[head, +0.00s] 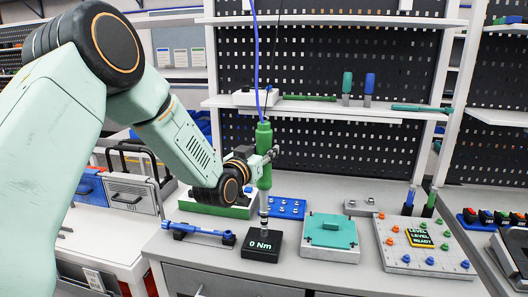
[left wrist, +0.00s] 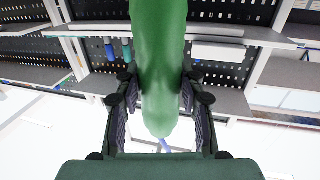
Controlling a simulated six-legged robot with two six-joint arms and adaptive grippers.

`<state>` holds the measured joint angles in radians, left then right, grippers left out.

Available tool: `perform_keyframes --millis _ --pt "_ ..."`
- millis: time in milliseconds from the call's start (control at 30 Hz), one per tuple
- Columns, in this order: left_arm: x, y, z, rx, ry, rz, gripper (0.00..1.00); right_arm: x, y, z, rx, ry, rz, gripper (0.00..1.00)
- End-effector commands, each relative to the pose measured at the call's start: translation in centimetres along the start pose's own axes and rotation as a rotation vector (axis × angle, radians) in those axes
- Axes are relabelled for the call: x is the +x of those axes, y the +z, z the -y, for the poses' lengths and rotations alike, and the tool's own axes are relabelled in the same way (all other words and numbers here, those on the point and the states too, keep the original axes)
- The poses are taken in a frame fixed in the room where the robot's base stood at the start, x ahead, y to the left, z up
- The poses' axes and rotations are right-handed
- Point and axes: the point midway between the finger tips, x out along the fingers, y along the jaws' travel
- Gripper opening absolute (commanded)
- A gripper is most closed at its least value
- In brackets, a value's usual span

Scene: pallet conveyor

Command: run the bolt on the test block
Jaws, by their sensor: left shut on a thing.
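My left gripper (head: 262,163) is shut around the green body of a hanging driver (head: 264,140). In the left wrist view the fingers (left wrist: 160,130) press on both sides of the green driver (left wrist: 158,70). The driver is upright, with a blue cord rising from its top. Its tip is directly over the black test block (head: 262,247), whose face reads "0 Nm". The tip appears to meet the block's top; the bolt itself is too small or hidden to tell. My right gripper is not in view.
A blue torque wrench (head: 197,232) lies on a black stand to the left. A grey box with a teal top (head: 331,236) stands right of the block. A plate with orange and blue bolts (head: 424,246) lies farther right. A blue tray (head: 287,208) is behind.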

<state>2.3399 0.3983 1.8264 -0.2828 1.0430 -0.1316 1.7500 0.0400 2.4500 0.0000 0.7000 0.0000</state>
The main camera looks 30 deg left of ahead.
Motion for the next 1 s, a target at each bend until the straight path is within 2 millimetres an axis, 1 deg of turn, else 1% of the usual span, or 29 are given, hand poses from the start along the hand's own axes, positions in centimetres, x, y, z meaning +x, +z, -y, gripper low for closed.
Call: perform_keyframes --millis 467,1000 --pt "-0.2 0.1 0.0 -0.001 -0.001 0.002 0.00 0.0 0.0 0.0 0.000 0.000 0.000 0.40" --pt "-0.2 1.3 0.0 -0.001 -0.001 0.002 0.00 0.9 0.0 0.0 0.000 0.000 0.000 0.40"
